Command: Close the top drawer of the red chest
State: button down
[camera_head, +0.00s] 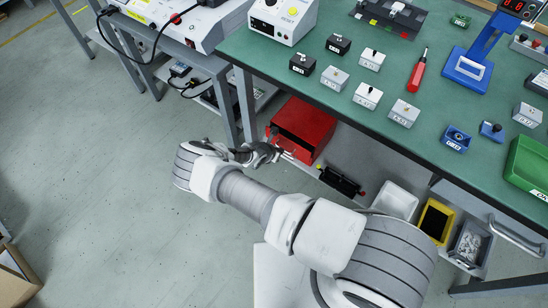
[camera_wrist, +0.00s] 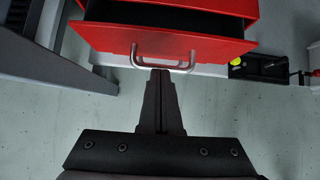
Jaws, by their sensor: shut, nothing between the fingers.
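The red chest (camera_head: 305,128) sits on the shelf under the green workbench. In the wrist view one red drawer (camera_wrist: 120,38) stands partly open, with its dark inside showing behind the front. A pale U-shaped handle (camera_wrist: 180,68) is on that front. My gripper (camera_head: 280,153) is beside the chest's front in the head view. In the wrist view my gripper (camera_wrist: 160,73) is shut and empty, its tips at the middle of the handle. I cannot tell whether they touch it. Any lower drawers are hidden.
A bench leg (camera_head: 226,112) stands left of the chest. A black device (camera_head: 341,182), a white bin (camera_head: 395,201) and a yellow bin (camera_head: 436,219) are to its right. The green bench top (camera_head: 310,98) overhangs the shelf. The floor in front is clear.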

aim_at(287, 145)
jog(key=shift+w+d, duration=0.9)
jog(key=shift+w, duration=0.25)
